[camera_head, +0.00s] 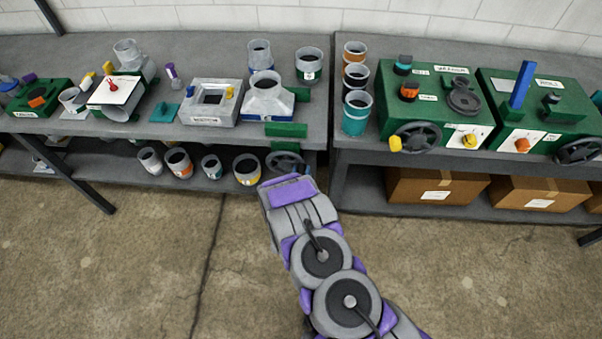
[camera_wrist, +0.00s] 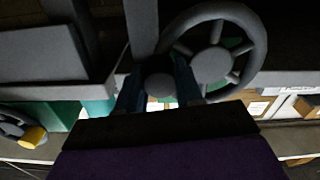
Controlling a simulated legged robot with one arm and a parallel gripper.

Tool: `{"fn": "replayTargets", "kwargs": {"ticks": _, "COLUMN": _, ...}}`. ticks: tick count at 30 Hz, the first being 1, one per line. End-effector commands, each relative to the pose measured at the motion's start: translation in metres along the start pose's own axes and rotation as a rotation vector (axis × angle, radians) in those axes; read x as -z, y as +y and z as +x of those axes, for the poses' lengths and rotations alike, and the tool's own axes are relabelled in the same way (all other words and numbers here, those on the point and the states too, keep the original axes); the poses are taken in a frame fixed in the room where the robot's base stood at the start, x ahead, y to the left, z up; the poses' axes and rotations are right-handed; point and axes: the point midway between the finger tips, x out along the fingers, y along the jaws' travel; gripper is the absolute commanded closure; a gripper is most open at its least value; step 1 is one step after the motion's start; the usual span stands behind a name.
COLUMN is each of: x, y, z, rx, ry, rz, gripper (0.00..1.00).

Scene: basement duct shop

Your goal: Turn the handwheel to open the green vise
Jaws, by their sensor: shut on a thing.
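The green vise (camera_head: 286,130) sits at the front right edge of the left bench, with green jaw blocks on the bench top. Its dark grey spoked handwheel (camera_head: 286,163) hangs at the bench front, partly hidden behind my purple and grey wrist. In the wrist view the handwheel (camera_wrist: 212,65) is large, with green showing between its spokes. My gripper (camera_wrist: 158,92) has its two fingers on either side of a round dark grip (camera_wrist: 158,84) beside the rim, and is shut on it. How the grip joins the wheel is dark. My fingertips are hidden in the head view.
A green machine (camera_head: 440,105) with handwheels and a yellow knob (camera_head: 395,144) stands on the right bench. Duct pieces and a grey square duct box (camera_head: 211,100) crowd the left bench. Cans fill its lower shelf; cardboard boxes (camera_head: 435,187) lie under the right bench. The concrete floor is clear.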

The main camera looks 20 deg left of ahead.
Motion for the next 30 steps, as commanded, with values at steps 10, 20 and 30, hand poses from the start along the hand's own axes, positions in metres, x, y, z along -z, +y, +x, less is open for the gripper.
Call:
{"fn": "replayTargets", "kwargs": {"ticks": 10, "x": 0.002, "y": -0.001, "z": 0.000, "rx": 0.003, "ry": 0.001, "rz": -0.020, "gripper": 0.59}}
{"fn": "replayTargets", "kwargs": {"ticks": 20, "x": 0.001, "y": 0.000, "z": -0.001, "rx": 0.002, "ry": 0.000, "rz": -0.019, "gripper": 0.54}}
{"fn": "replayTargets", "kwargs": {"ticks": 30, "x": -0.001, "y": -0.003, "z": -0.039, "rx": 0.004, "ry": -0.001, "rz": -0.019, "gripper": 0.54}}
